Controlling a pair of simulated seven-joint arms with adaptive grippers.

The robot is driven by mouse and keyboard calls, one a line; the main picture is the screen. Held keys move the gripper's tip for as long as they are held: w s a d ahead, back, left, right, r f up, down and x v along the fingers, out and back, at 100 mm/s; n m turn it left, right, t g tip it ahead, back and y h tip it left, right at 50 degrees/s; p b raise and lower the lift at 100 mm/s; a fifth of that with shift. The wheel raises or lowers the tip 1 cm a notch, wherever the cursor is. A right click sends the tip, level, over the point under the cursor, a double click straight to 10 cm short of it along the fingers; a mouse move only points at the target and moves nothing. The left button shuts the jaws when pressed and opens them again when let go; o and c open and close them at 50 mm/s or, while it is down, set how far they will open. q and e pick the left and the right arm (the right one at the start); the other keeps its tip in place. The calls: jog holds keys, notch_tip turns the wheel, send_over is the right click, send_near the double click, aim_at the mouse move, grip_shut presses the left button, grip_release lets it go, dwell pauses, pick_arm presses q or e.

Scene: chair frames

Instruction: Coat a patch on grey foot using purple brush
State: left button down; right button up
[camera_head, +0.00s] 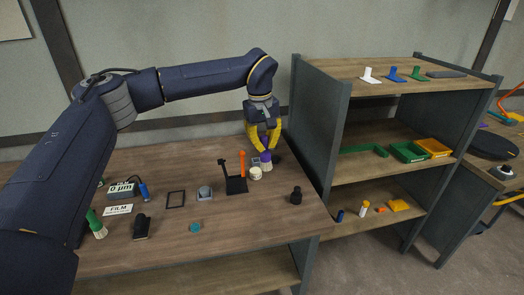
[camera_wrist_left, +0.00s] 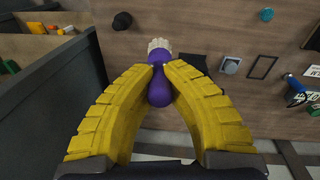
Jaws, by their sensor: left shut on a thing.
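My left gripper (camera_head: 263,146) has yellow fingers and is shut on the purple brush (camera_head: 266,158), held bristles down near the back right of the table. In the left wrist view the purple brush (camera_wrist_left: 159,88) is between the fingertips, with its pale bristles (camera_wrist_left: 158,44) pointing away from me. A rounded grey piece on a lighter base (camera_head: 205,192), which looks like the grey foot, stands left of the brush, apart from it. It also shows in the left wrist view (camera_wrist_left: 230,65). My right gripper is not in view.
A black holder (camera_head: 236,185) with an orange item stands between brush and grey piece. A black cylinder (camera_head: 296,196), black frame (camera_head: 176,198), teal disc (camera_head: 194,227), film gauge (camera_head: 121,189) and green brush (camera_head: 96,225) are around. Shelves stand right.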

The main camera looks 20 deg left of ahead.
pick_arm(q)
jog(key=w+a+f+t+h, duration=0.3)
jog(key=w+a+f+t, duration=0.2)
jog(key=w+a+f, duration=0.5)
jog(key=shift+w+a+f, duration=0.15)
jog(key=shift+w+f, duration=0.15)
jog(key=shift+f, duration=0.4)
jog(key=shift+w+a+f, duration=0.15)
jog(key=shift+w+f, duration=0.2)
jog(key=shift+f, duration=0.3)
jog(key=shift+w+a+f, duration=0.15)
jog(key=shift+w+f, duration=0.15)
jog(key=shift+f, duration=0.4)
jog(key=shift+f, duration=0.65)
dwell(0.7)
notch_tip(320, 180, up, 7)
dwell(1.0)
jog(key=shift+r, duration=0.15)
dwell(0.5)
